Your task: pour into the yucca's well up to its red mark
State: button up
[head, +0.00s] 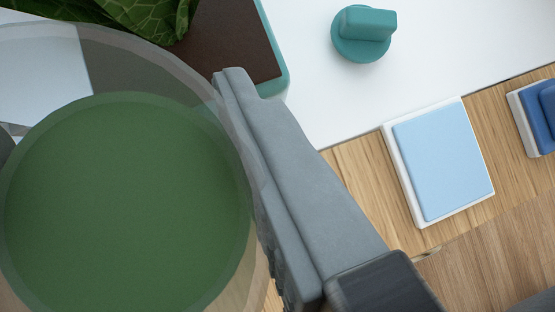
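A large clear cup (100,45) of green liquid (125,200) fills the left of the view, seen from above its open rim. My gripper (122,105) is shut on the cup; its grey right finger lies along the cup's right wall, and only a dark sliver of what may be the other finger shows at the left edge. A planter with a teal rim (272,50) and dark brown soil (228,45) stands at the top, just beyond the cup. Green leaves (150,15), apparently the yucca's, rise from it. I cannot see a well or a red mark.
A teal knob (363,33) sits on the white surface (310,100) right of the planter. On the wooden counter (360,185) are a light blue panel in a white frame (443,160) and a darker blue one (535,115) at the right edge.

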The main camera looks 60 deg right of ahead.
jog(key=shift+d+r, duration=0.1)
jog(key=shift+r, duration=1.45)
